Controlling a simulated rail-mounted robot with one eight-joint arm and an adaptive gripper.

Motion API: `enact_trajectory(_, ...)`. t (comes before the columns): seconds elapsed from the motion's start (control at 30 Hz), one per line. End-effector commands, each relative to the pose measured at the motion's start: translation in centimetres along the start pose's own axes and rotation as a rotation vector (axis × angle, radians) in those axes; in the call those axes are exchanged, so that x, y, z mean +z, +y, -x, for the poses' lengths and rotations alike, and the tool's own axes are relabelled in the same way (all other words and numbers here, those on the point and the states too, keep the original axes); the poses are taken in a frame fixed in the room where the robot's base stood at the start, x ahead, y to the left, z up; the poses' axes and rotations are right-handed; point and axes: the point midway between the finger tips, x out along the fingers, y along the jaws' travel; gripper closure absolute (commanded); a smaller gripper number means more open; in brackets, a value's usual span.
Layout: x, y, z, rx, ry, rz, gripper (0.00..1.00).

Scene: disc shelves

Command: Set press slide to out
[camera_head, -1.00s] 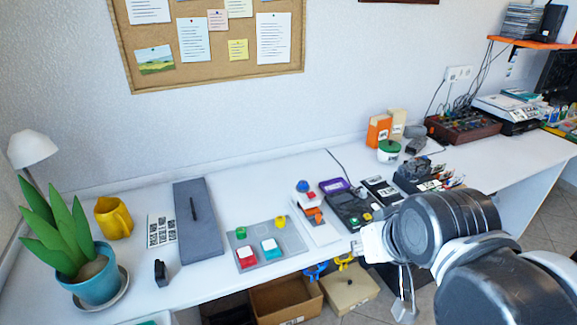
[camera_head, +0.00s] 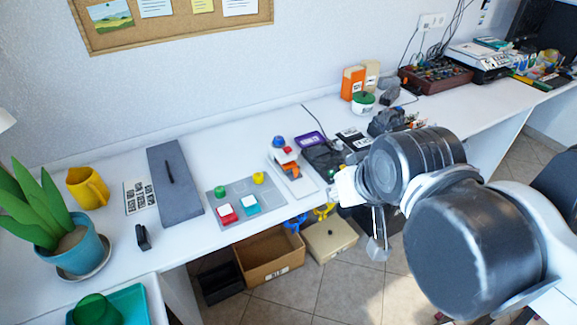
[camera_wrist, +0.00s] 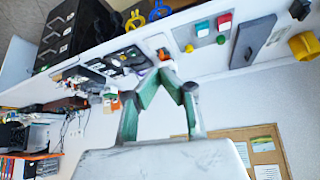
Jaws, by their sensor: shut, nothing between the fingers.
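A small device with a white base (camera_head: 299,184), a blue knob, a red part and an orange part stands on the desk in the head view. It looks like the press, but I cannot make out its slide's position. In the wrist view its orange-red part (camera_wrist: 163,52) shows just beyond my fingertips. My gripper (camera_wrist: 165,72) has its green fingers meeting at the tips, with nothing held. I cannot tell whether the tips touch the device. In the head view my arm hides most of the gripper, to the right of the device.
A grey panel (camera_head: 216,192) with green, yellow, red and teal buttons lies left of the device. Dark equipment (camera_head: 322,160) stands close on its right. A grey slab (camera_head: 172,185), yellow mug (camera_head: 88,188) and potted plant (camera_head: 80,250) are farther left. Boxes (camera_head: 268,258) sit below the desk.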

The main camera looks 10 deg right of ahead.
Motion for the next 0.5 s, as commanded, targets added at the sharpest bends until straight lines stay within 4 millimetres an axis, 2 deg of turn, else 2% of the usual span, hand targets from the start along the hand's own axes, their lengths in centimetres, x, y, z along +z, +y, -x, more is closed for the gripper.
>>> enact_trajectory(0.43, 0.00, 0.00, 0.00, 0.000, 0.000, 0.000, 1.00)
enact_trajectory(0.5, -0.03, 0.00, 0.00, 0.000, 0.000, 0.000, 0.92)
